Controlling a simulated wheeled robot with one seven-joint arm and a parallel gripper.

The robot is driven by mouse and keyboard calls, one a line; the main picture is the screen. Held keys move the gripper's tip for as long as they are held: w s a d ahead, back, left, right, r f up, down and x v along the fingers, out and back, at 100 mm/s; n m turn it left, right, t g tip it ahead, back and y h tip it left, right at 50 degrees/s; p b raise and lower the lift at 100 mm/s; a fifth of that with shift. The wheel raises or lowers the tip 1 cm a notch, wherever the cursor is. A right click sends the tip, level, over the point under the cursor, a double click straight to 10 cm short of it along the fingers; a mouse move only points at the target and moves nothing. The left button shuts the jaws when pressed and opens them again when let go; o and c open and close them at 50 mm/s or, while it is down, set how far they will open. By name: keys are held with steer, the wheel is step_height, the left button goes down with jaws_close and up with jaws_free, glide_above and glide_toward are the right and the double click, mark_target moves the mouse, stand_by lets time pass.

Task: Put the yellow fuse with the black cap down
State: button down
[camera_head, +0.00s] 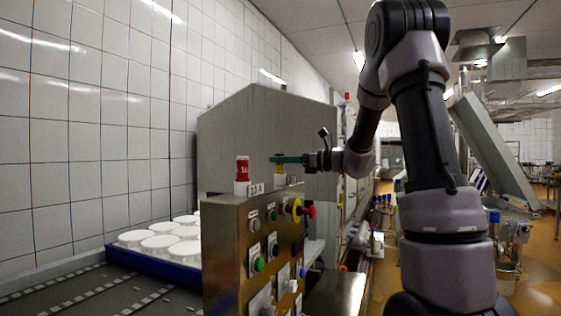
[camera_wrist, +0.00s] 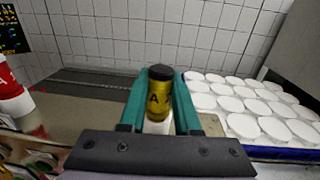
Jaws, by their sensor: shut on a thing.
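The yellow fuse with the black cap (camera_wrist: 157,98) stands upright between the teal fingers of my gripper (camera_wrist: 159,82) in the wrist view. Its black cap is uppermost and a white part shows at its lower end. In the head view the yellow fuse (camera_head: 280,170) shows partly behind and below the fingers of my gripper (camera_head: 285,159), just above the top of the metal control cabinet (camera_head: 228,250). My gripper is shut on it. I cannot tell whether its lower end touches the cabinet top.
A red fuse with a white base (camera_head: 242,172) stands on the cabinet top, left of my gripper; it also shows in the wrist view (camera_wrist: 12,92). A red knob with a yellow ring (camera_head: 306,211) juts from the cabinet. White moulds (camera_head: 160,243) fill a blue tray (camera_head: 150,266) beyond.

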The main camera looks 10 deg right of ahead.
steer(key=c, duration=0.6)
jaws_free()
steer(key=v, duration=1.2)
steer(key=s+a+f+n+g+h, duration=0.2)
steer(key=s+a+n+g, duration=0.1)
steer(key=s+a+n, duration=0.3)
steer(key=s+a+f+n+g+h, duration=0.2)
steer(key=s+a+n+g+h, duration=0.15)
steer(key=s, duration=0.55)
steer(key=shift+s+d+f+n+t+h, duration=0.5)
steer(key=shift+s+d+n+t+h, duration=0.3)
steer(key=shift+s+n+h, duration=0.8)
steer(key=shift+s+d+f+n+t+h, duration=0.5)
steer(key=shift+s+d+n+h, duration=0.6)
steer(key=shift+n, duration=0.95)
steer(key=shift+s+d+f+n+t+h, duration=0.45)
steer(key=shift+s+d+n+t+h, duration=0.25)
steer(key=shift+s+n+h, duration=0.75)
